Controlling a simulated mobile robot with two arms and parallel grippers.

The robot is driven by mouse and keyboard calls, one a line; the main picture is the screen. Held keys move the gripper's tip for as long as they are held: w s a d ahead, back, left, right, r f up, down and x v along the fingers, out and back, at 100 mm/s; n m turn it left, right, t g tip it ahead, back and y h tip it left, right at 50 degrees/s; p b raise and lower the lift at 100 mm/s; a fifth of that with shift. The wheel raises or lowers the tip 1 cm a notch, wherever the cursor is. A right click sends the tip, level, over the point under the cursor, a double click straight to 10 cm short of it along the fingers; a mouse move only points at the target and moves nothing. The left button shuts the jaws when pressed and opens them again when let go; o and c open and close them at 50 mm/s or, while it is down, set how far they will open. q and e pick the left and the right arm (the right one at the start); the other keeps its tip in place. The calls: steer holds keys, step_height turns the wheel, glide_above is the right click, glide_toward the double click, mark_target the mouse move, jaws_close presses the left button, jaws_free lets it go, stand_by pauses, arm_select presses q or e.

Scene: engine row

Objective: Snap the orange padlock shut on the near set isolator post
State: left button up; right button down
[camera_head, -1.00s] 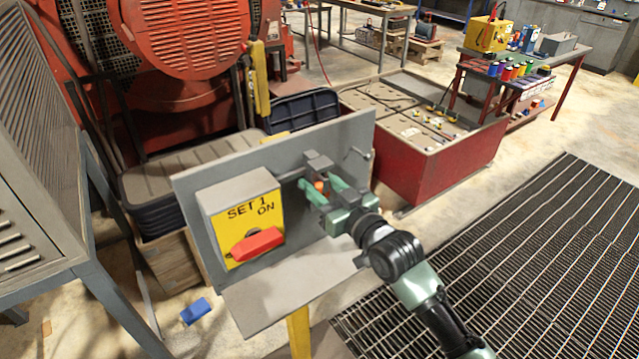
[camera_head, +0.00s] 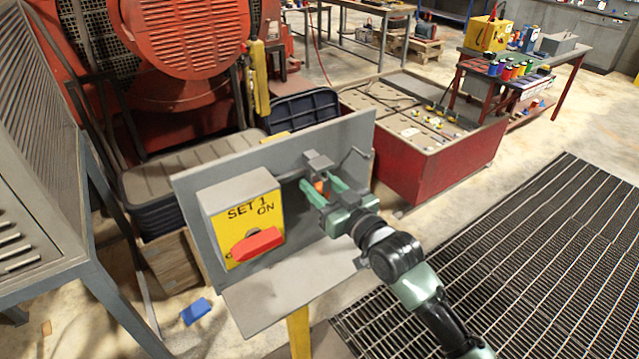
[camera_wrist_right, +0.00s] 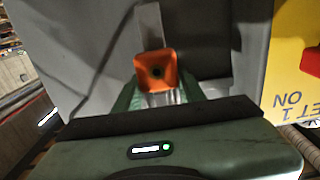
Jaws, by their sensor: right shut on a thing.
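The orange padlock (camera_head: 321,186) is between the fingers of my right gripper (camera_head: 325,189), which is shut on it. It is small and partly hidden by the fingers in the head view. In the right wrist view the orange padlock (camera_wrist_right: 157,66) shows with a dark round spot, below a grey upright strip (camera_wrist_right: 150,25). A grey block, which looks like the isolator post (camera_head: 318,161), stands on the panel just above the padlock. I cannot tell whether the shackle is around it or closed. My left gripper is not in view.
The yellow SET 1 isolator box (camera_head: 238,212) with a red handle (camera_head: 257,244) is left of my gripper on the grey panel (camera_head: 340,140). A shelf (camera_head: 285,290) juts out below. A red battery crate (camera_head: 440,165) stands behind. Floor grating (camera_head: 540,250) lies to the right.

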steer(key=c, duration=0.8)
jaws_free()
steer(key=shift+o, duration=0.2)
steer(key=shift+s+d+f, duration=0.1)
steer(key=shift+s+d, duration=0.2)
steer(key=shift+s, duration=0.1)
steer(key=b+v, duration=0.2)
steer(key=v, duration=0.5)
